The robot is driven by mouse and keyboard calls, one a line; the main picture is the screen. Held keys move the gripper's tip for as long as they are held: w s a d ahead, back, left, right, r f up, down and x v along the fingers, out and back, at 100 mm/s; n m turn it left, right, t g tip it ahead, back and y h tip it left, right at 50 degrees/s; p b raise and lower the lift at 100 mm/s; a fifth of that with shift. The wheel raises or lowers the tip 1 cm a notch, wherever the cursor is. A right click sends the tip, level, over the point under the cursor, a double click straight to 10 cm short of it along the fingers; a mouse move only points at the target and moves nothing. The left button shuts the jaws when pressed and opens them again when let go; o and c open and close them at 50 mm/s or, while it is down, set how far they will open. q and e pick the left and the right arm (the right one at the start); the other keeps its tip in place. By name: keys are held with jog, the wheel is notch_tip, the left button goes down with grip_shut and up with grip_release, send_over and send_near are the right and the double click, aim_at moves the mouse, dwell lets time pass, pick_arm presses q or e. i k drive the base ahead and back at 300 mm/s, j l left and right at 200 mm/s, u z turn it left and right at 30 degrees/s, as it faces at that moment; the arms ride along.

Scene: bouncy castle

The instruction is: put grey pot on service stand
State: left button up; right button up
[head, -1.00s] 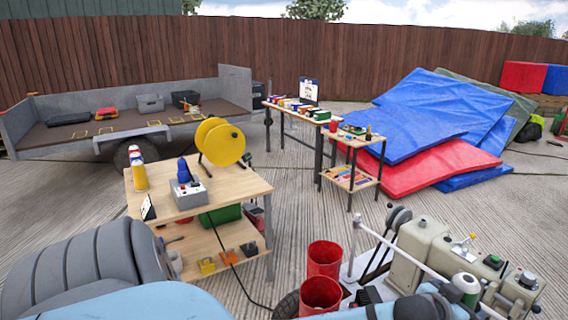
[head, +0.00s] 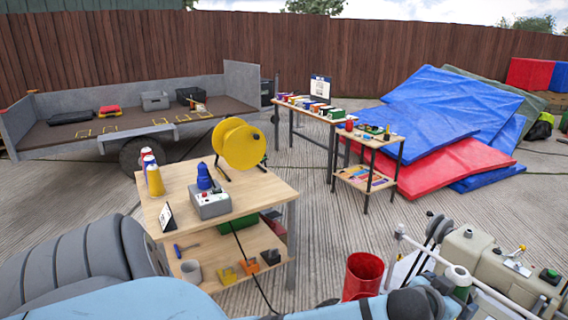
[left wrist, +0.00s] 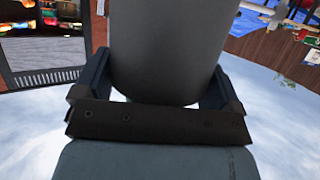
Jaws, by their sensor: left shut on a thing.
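My left gripper (left wrist: 155,72) is shut on the grey pot (left wrist: 165,45). The pot is a smooth grey cylinder between the two dark fingers, filling the middle of the left wrist view; its far end is cut off. In the head view I cannot make out this gripper's fingers. A small two-level wooden stand (head: 376,142) with dark legs, perhaps the service stand, stands at centre right. Small bottles sit on its top and coloured items on its lower shelf. My right gripper is not in view.
A nearer wooden workbench (head: 265,190) holds a yellow reel (head: 240,145), bottles and a grey control box (head: 210,204). A light grey cup (head: 191,272) is on its lower shelf. A red bucket (head: 362,277) and beige machine (head: 480,258) stand front right. Paving between bench and stand is clear.

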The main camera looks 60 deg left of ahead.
aim_at(182, 172)
jog(key=k+j, duration=0.15)
jog(key=j, duration=0.35)
jog(key=k+j, duration=0.15)
jog(key=j, duration=0.4)
jog(key=k+j+u, duration=0.1)
jog(key=j, duration=0.4)
jog(key=k+j, duration=0.2)
jog(key=j, duration=0.35)
jog(key=k+j, duration=0.15)
jog(key=j, duration=0.4)
jog(key=k+j, duration=0.15)
jog(key=j, duration=0.4)
jog(key=k+j+u, duration=0.1)
jog(key=j, duration=0.4)
jog(key=k+j, duration=0.15)
jog(key=j, duration=0.4)
